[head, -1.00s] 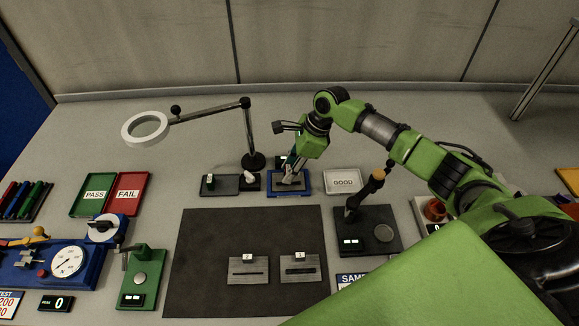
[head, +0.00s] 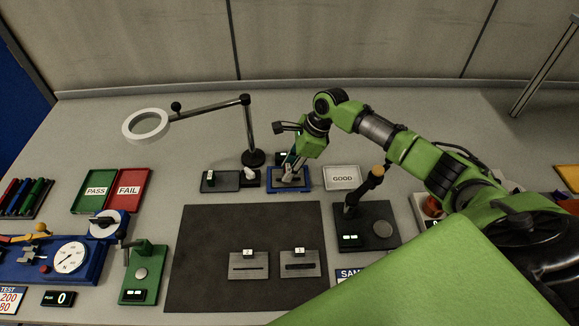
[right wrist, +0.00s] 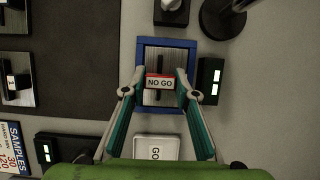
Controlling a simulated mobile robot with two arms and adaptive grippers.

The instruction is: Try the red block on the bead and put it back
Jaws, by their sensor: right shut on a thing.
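The red block (right wrist: 160,82), with a white NO GO label, is between the fingertips of my right gripper (right wrist: 159,88). My right gripper is shut on it, over the grey plate (right wrist: 148,55) inside the blue frame (right wrist: 193,46). A dark line, seemingly the bead (right wrist: 158,98), runs along the plate and passes under the block. I cannot tell whether the block touches it. In the head view my right gripper (head: 291,174) hides the block, and the blue frame (head: 272,190) shows around the fingertips. My left gripper is not in view.
The magnifier lamp base (head: 253,159) and a dark holder (head: 221,186) stand left of the frame. A GOOD tray (head: 342,178) is to its right. Two slotted plates lie on the dark mat (head: 205,235) in front. PASS (head: 95,204) and FAIL (head: 129,177) trays are at left.

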